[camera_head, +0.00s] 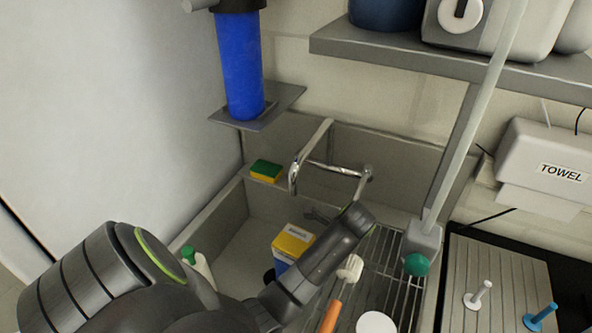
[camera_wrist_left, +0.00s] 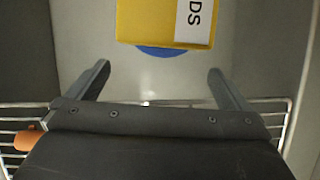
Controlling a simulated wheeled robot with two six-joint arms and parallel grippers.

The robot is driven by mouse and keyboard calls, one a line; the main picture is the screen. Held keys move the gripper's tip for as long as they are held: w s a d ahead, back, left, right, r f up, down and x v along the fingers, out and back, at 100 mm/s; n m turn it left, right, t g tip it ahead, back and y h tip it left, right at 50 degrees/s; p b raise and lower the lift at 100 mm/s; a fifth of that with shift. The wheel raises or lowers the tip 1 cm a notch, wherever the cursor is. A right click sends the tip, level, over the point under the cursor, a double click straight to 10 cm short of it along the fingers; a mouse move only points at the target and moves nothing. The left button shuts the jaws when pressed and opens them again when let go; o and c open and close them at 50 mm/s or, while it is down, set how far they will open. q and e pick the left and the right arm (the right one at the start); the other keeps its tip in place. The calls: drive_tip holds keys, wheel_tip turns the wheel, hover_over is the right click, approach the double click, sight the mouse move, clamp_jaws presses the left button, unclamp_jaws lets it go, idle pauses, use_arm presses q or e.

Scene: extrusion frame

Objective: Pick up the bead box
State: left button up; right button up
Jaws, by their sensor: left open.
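The bead box (camera_head: 283,245) stands in the sink basin. It has a yellow top with a white label and blue lower sides. In the left wrist view the box (camera_wrist_left: 150,22) is at the top edge, partly cut off, with the label reading "DS". My left gripper (camera_wrist_left: 159,70) is open and empty, with its two fingers apart and the box just beyond their tips. In the head view my left gripper (camera_head: 293,246) is at the box, and my dark wrist covers part of the box's right side. My right gripper does not show.
A wire rack (camera_head: 385,265) lies right of the box, with an orange handle (camera_head: 331,317) and a white bowl (camera_head: 375,323). A faucet (camera_head: 330,165) stands behind. A green-capped bottle (camera_head: 198,262) is at the left; a sponge (camera_head: 265,170) sits on the sink's rim.

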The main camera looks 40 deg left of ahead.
sight(292, 238)
use_arm(q)
drive_tip(key=a, duration=0.2)
drive_tip(key=shift+s+a, duration=0.3)
drive_tip(key=shift+a, duration=0.5)
drive_tip(key=shift+a+p, duration=0.35)
drive_tip(key=shift+p, duration=0.1)
drive_tip(key=a+p, duration=0.1)
drive_tip(key=a, duration=0.1)
drive_tip(key=s+a+p, duration=0.1)
drive_tip(key=a, duration=0.1)
drive_tip(key=shift+r, duration=0.2)
drive_tip(key=shift+s+a+f, duration=0.1)
drive_tip(key=shift+f, duration=0.65)
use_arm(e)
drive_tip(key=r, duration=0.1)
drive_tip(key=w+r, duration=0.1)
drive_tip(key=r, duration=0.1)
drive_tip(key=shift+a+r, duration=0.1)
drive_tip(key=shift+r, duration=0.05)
